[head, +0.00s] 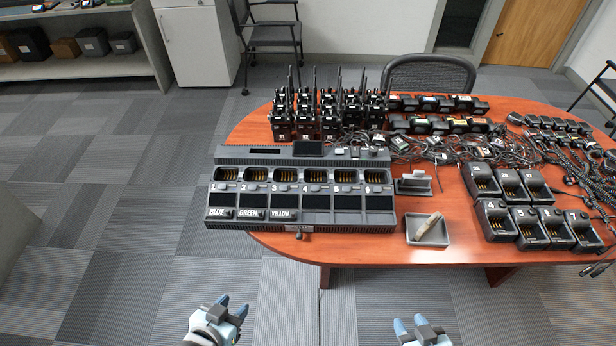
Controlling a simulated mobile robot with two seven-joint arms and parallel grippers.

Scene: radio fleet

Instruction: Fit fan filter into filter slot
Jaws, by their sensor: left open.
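A long grey multi-bay charger (300,218) sits at the table's left front, with a row of numbered bays and BLUE, GREEN and YELLOW labels. A narrow dark slot (250,151) shows in its raised back strip; I cannot tell whether it is the filter slot. I cannot make out the fan filter for certain. A small grey holder (413,185) with a pale upright piece stands right of the charger. My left gripper (232,305) is open and empty, over the floor in front of the table. My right gripper (410,321) is there too, fingers apart and empty.
A grey tray (411,238) with a pale object lies at the table's front. Single chargers (541,228) stand at the right. Upright radios (300,118) with antennas stand behind the charger. Tangled cables (400,147) cover the middle. The floor before the table is clear.

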